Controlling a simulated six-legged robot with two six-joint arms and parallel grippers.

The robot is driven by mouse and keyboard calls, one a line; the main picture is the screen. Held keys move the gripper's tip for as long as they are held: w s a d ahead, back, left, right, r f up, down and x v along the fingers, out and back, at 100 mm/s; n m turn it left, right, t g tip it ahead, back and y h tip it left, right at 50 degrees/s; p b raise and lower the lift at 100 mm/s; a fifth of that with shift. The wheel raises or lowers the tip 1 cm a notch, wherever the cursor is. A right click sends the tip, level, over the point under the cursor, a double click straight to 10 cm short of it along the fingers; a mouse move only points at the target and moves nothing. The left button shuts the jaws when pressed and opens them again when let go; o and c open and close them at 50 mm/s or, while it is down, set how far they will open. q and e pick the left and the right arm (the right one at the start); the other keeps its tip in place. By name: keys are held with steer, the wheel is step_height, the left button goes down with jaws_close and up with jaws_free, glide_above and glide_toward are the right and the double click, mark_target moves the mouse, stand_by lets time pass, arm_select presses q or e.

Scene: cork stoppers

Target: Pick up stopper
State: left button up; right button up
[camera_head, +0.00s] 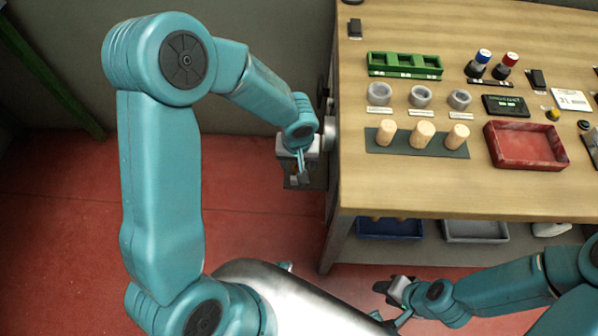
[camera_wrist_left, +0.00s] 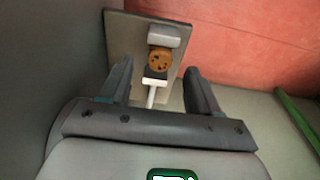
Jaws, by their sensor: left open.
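In the head view my left gripper (camera_head: 299,170) is beside the table's left side. Three pale stoppers (camera_head: 423,133) stand on a dark mat (camera_head: 382,150) on the table. My right gripper (camera_head: 388,287) is low in front of the table; its jaws are unclear.
The wooden table (camera_head: 450,200) also holds a green rack (camera_head: 404,66), several grey rings (camera_head: 420,96) and a red tray (camera_head: 525,146). A blue bin (camera_head: 390,229) and a grey bin (camera_head: 475,231) sit below the tabletop. The front tabletop is clear.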

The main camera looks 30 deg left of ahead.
mark_target(298, 168)
arm_select(q)
steer(key=f, duration=0.4)
steer(key=shift+w+a+f, duration=0.2)
steer(key=shift+w+f, duration=0.05)
steer(key=shift+f, duration=0.05)
steer(key=shift+d, duration=0.1)
jaws_close()
steer(key=shift+r, duration=0.1)
